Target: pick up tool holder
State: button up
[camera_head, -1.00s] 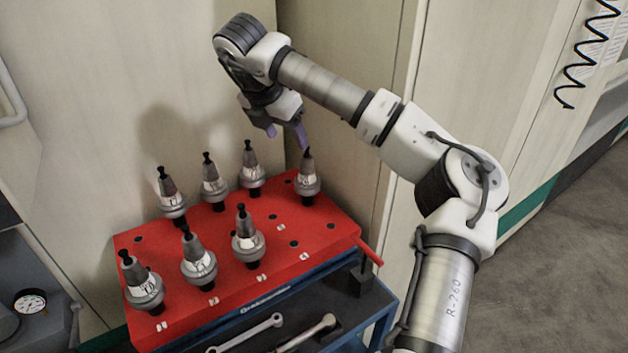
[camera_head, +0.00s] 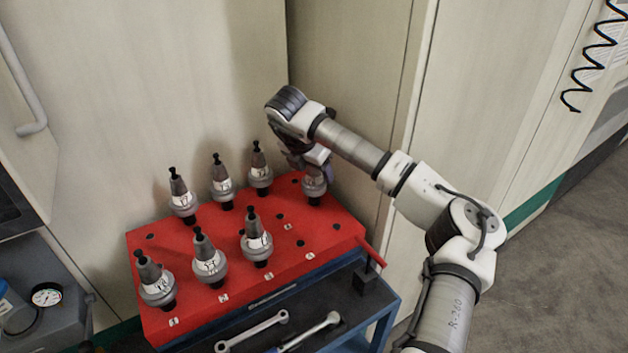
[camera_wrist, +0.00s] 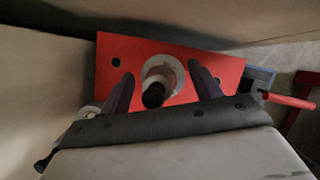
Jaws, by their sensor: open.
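The tool holder (camera_head: 314,187) at the back right corner of the red block (camera_head: 318,232) stands upright in its hole. My gripper (camera_head: 307,167) is at this holder, its upper part hidden behind the fingers in the head view. In the wrist view my open gripper (camera_wrist: 165,88) has one finger on each side of the tool holder (camera_wrist: 161,72), with gaps visible on both sides. The holder's dark tip points up toward the wrist camera. Several other grey tool holders stand in the block, such as one at the back (camera_head: 259,168) and one in front (camera_head: 256,238).
The block sits on a blue cart (camera_head: 384,322) with wrenches (camera_head: 255,330) on its dark tray. A red handle (camera_head: 373,254) sticks out at the right. Cabinet walls (camera_head: 350,90) stand close behind. A dial gauge (camera_head: 47,295) is at the left. Several holes in the block are empty.

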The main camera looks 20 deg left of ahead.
jog(key=shift+f, duration=0.1)
grip_shut()
dwell(0.4)
jog(key=shift+w, duration=0.1)
notch_tip(320, 180, up, 11)
jog(key=shift+b, duration=0.9)
